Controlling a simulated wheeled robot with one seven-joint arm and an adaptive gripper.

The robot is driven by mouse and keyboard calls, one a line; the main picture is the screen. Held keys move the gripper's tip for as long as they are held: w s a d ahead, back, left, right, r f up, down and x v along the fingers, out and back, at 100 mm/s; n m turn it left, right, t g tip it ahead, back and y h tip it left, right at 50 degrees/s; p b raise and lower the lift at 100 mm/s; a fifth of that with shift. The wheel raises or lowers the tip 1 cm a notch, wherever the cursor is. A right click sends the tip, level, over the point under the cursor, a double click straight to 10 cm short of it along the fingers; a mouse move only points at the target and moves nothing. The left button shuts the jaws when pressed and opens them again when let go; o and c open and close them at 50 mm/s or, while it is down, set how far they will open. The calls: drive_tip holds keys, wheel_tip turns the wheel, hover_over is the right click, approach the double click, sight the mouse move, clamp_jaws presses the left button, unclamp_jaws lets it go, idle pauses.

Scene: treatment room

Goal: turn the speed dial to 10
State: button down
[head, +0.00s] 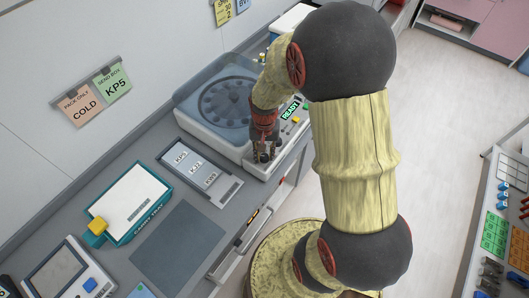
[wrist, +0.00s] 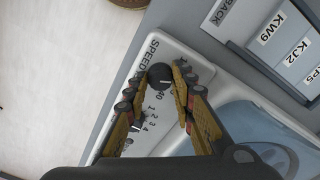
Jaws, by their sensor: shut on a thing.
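The speed dial is a dark round knob (wrist: 160,76) on the pale front panel of the centrifuge, in the wrist view. The word SPEED is printed beside it, and small numbers run near it; some are hidden by my fingers. I cannot read for sure where the dial points. My gripper (wrist: 159,72) has one finger on each side of the dial and is shut on it. In the head view my gripper (head: 264,155) is down at the near corner of the centrifuge (head: 185,111) and hides the dial. The centrifuge's lid is down, and its display (head: 290,110) reads READY.
A grey rack with labels KP5, KJ2 and KW9 (head: 200,172) lies close to the centrifuge. A teal-edged tray (head: 140,200) with a yellow block (head: 98,225) and a dark mat (head: 178,249) are further along the counter. Coloured buttons (head: 296,119) sit near the display.

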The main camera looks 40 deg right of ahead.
sight(264, 156)
drive_tip(key=n+p, duration=0.1)
drive_tip(key=n, duration=0.6)
idle(0.6)
drive_tip(key=c, duration=1.5)
unclamp_jaws()
wheel_tip(264, 156, up, 12)
